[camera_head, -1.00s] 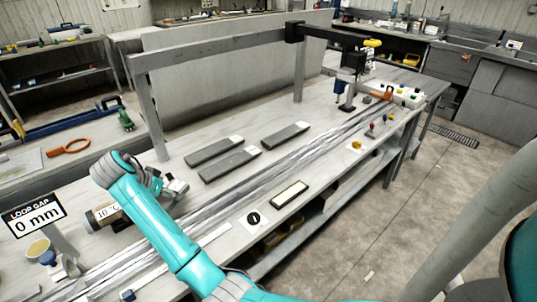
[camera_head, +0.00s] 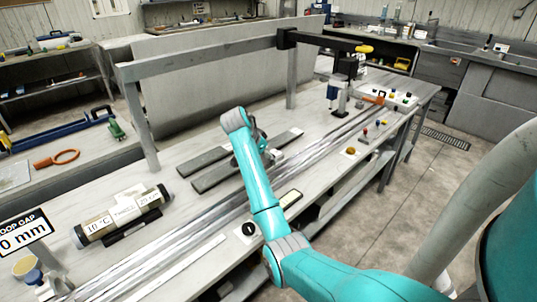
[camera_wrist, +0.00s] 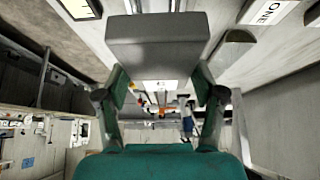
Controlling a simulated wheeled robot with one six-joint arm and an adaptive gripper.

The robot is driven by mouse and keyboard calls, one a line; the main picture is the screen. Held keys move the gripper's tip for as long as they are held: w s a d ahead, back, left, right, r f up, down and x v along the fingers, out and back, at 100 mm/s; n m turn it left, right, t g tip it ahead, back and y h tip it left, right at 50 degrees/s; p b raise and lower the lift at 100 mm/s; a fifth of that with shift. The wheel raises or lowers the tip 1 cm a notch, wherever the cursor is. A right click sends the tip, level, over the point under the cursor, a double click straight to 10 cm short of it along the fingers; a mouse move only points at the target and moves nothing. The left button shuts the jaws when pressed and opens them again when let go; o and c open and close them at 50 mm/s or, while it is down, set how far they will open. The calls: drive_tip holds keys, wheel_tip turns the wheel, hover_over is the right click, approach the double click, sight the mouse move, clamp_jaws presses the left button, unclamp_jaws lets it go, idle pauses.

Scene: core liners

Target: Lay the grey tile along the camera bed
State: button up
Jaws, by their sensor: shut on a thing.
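My gripper (camera_head: 260,138) is over the back half of the bench. In the wrist view, its fingers (camera_wrist: 158,92) are shut on a grey tile (camera_wrist: 157,28) with a white end patch. In the head view, a front grey tile (camera_head: 213,178) runs to the gripper and looks like the held one; my arm hides part of it. Whether it is clear of the bench I cannot tell. A second grey tile (camera_head: 200,160) lies behind it and a third (camera_head: 288,138) to the right. Long metal rails (camera_head: 185,243), perhaps the camera bed, run along the bench.
A labelled cylinder (camera_head: 122,215) lies at the left. A dark-framed panel (camera_head: 291,198) and a black round marker (camera_head: 249,229) lie near the front edge. A grey frame (camera_head: 200,58) spans the back. A device (camera_head: 338,92) stands over the rails' far end.

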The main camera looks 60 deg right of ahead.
drive_tip(key=shift+s+d+f, duration=0.15)
drive_tip(key=shift+s+d, duration=0.2)
drive_tip(key=shift+d, duration=0.15)
drive_tip(key=shift+f, duration=3.2)
drive_tip(key=shift+f, duration=0.2)
drive_tip(key=o, duration=1.3)
drive_tip(key=shift+o, duration=0.2)
drive_tip(key=shift+r, duration=4.5)
